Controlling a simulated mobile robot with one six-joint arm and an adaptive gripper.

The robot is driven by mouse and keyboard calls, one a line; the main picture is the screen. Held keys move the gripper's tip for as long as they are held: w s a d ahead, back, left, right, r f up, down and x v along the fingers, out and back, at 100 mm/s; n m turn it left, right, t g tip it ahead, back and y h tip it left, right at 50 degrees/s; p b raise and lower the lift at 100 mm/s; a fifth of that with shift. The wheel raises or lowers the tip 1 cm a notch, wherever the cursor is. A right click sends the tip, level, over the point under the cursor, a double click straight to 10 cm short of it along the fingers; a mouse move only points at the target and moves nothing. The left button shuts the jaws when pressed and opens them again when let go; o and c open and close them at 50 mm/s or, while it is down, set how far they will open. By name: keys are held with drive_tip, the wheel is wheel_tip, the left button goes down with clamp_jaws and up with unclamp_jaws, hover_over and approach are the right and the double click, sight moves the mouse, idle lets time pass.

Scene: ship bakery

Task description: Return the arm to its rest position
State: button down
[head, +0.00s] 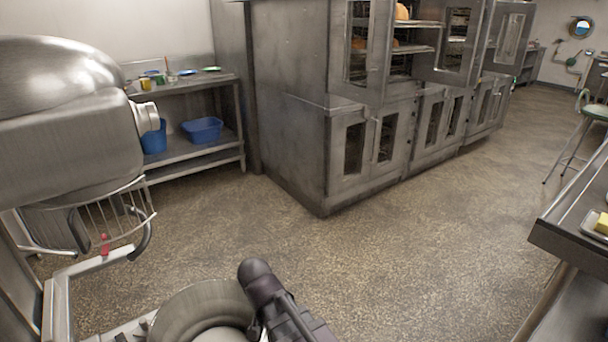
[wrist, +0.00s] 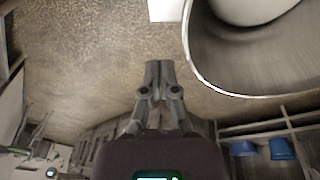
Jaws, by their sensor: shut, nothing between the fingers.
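My gripper (wrist: 158,72) shows in the wrist view with its two fingers together, shut and empty. Beside it on the right is a big round metal bowl (wrist: 235,75), apart from the fingers in the picture. In the head view a dark part of my arm (head: 270,295) rises from the bottom edge, just right of the rim of the metal bowl (head: 185,308). The fingers cannot be made out in the head view.
A large mixer (head: 65,120) with a wire guard stands at the left. Steel ovens (head: 300,120) fill the back, beside a shelf (head: 190,152) with blue bins (head: 203,130). A steel counter (head: 568,238) is at the right. The floor (head: 400,245) between is clear.

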drive_tip(key=w+d+n+g+y, duration=0.1)
drive_tip(key=d+g, duration=0.1)
drive_tip(key=d, duration=2.4)
wheel_tip(320, 180, up, 17)
drive_tip(key=p, duration=1.7)
drive_tip(key=shift+r+p, duration=0.2)
drive_tip(key=shift+p, duration=0.15)
drive_tip(key=shift+a, duration=0.1)
